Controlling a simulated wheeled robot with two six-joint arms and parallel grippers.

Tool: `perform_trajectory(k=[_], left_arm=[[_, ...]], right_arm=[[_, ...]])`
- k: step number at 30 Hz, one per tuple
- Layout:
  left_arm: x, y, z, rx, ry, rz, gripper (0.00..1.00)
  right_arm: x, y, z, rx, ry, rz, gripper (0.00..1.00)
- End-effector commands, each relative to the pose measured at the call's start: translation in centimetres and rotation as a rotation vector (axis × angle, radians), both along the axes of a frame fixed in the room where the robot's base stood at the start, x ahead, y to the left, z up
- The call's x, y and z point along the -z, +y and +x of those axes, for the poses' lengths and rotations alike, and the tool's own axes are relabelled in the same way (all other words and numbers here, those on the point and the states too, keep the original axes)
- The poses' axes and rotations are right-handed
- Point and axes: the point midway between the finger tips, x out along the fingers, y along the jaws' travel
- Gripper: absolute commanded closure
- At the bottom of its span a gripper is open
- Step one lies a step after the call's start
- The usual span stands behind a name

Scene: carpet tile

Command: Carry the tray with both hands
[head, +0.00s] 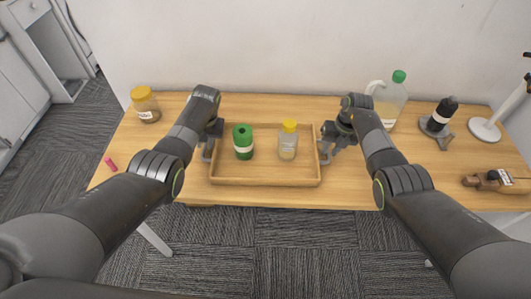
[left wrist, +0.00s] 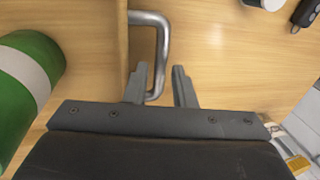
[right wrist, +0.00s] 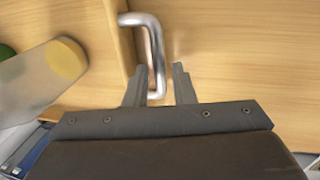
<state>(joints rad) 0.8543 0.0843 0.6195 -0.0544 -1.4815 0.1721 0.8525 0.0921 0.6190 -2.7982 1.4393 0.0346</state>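The shallow wooden tray (head: 265,183) lies on the wooden table. A green can (head: 243,142) and a clear container with a yellow lid (head: 288,140) stand upright in it. My left gripper (head: 208,154) is at the tray's left end; in the left wrist view its fingers are apart, with the metal handle (left wrist: 161,55) between them and gaps showing. My right gripper (head: 326,154) is at the right end; in the right wrist view its fingers are apart around the other handle (right wrist: 156,55). Whether the fingers touch the handles is unclear.
A yellow-lidded jar (head: 145,106) and a small pink item (head: 111,164) are at the left. A green-capped jug (head: 389,104), a black bottle (head: 441,117), a white stand (head: 486,130) and a wooden object (head: 487,181) are at the right. The wall is close behind.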

Motion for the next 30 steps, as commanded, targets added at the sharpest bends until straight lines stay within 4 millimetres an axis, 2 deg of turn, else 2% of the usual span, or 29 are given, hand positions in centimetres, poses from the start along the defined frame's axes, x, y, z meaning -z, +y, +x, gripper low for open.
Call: perform_trajectory(k=[6, 16, 22, 30], left_arm=[[1.05, 0.24, -0.07, 0.000, 0.001, 0.000, 0.77], [1.18, 0.26, -0.06, -0.001, 0.000, 0.000, 0.77], [1.17, 0.26, -0.07, -0.001, 0.000, 0.000, 1.00], [1.16, 0.25, -0.07, 0.000, 0.000, 0.000, 1.00]], right_arm=[[1.07, 0.24, -0.10, -0.001, 0.002, 0.000, 0.77], [1.19, 0.26, -0.09, -0.001, 0.001, 0.000, 0.77], [1.18, 0.25, -0.08, -0.001, 0.001, 0.000, 1.00], [1.17, 0.24, -0.08, -0.001, 0.001, 0.000, 1.00]])
